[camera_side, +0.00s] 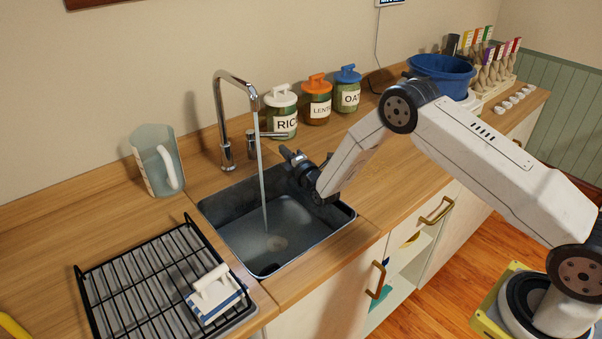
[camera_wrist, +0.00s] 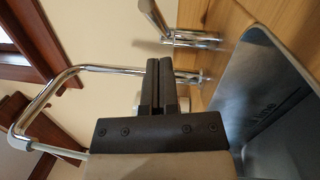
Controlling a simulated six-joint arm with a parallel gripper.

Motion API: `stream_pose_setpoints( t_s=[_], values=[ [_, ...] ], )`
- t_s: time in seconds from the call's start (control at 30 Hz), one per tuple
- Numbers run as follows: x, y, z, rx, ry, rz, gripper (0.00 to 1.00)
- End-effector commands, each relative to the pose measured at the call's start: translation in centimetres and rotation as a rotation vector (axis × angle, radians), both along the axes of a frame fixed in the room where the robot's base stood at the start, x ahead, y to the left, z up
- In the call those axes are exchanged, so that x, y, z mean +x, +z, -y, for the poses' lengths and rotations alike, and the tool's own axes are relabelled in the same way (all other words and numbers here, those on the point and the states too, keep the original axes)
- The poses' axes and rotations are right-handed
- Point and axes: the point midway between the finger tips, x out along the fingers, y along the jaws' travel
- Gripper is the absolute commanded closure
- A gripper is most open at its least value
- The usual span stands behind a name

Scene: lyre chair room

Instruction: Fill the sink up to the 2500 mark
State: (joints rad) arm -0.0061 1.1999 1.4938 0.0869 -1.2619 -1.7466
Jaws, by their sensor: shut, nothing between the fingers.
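The dark sink (camera_side: 230,215) is set into the wooden counter. A thin water stream (camera_side: 262,185) falls from the chrome faucet (camera_side: 222,110) into it; the faucet's spout also shows in the wrist view (camera_wrist: 42,95). The round drain shows on the sink floor; the water level is hard to tell. The faucet lever (camera_side: 270,134) points right; it also shows in the wrist view (camera_wrist: 155,18). My gripper (camera_side: 287,153) is shut and empty, above the sink's back right edge, near the lever. Faint marking (camera_wrist: 265,112) shows on the sink wall, too blurred to read.
A clear measuring jug (camera_side: 150,165) stands left of the faucet. Lidded jars, including the rice jar (camera_side: 283,115), stand behind my gripper. A blue basin (camera_side: 440,75) is at far right.

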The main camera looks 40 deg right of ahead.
Motion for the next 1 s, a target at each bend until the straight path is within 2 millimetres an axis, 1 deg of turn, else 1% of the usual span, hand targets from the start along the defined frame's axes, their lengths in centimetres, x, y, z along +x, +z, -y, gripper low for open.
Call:
stream_pose_setpoints(
  t_s=[0.2,0.43,0.63,1.0],
  values=[
    [2.2,0.3,0.2,0.000,0.000,0.001,1.00],
    [3.7,0.5,0.3,0.000,0.000,0.000,1.00],
    [4.4,0.6,0.4,0.000,0.000,0.000,1.00],
    [4.4,0.6,0.4,0.000,0.000,0.000,1.00]
  ],
)
